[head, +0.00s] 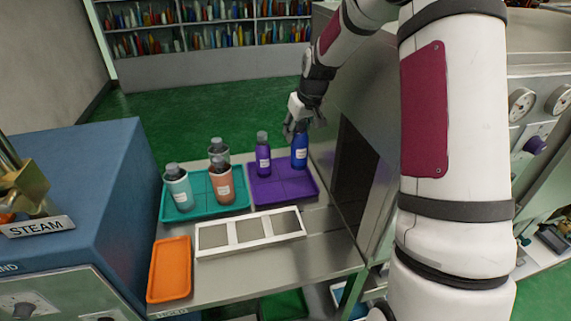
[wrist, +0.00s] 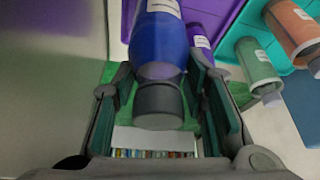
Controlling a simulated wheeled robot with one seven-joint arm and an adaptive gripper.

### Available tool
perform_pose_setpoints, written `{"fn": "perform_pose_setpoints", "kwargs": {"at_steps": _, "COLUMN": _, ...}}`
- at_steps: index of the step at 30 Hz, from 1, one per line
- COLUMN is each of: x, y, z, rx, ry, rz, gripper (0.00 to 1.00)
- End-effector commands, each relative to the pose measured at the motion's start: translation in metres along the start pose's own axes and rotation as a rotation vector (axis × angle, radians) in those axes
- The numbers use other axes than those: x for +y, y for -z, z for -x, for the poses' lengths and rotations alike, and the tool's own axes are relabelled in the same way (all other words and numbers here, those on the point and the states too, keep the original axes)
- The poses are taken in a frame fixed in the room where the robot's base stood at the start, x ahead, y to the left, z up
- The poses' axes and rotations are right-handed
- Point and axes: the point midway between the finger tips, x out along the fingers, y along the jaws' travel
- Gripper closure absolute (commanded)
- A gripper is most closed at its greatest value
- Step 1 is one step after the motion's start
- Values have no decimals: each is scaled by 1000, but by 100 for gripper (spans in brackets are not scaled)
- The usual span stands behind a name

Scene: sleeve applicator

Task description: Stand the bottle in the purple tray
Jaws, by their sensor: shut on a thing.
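A blue bottle (head: 299,152) with a white label stands upright at the back right of the purple tray (head: 284,191). My gripper (head: 300,124) is at its top, shut on its neck area. In the wrist view the blue bottle (wrist: 160,50) with its grey cap lies between my gripper's fingers (wrist: 165,100). Whether its base touches the tray is hard to tell. A purple bottle (head: 263,158) stands in the same tray, to the left of the blue one.
A teal tray (head: 207,207) to the left holds several bottles. A white three-part frame (head: 250,233) and an orange tray (head: 170,269) lie in front. The machine's wall (head: 350,130) rises close on the right. The front right of the purple tray is free.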

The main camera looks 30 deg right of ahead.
Motion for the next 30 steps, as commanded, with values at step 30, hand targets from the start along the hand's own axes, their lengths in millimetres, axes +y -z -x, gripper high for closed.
{"fn": "perform_pose_setpoints", "kwargs": {"at_steps": 30, "x": 0, "y": -34, "z": -80, "rx": 0, "ry": 0, "rz": 0, "gripper": 100}}
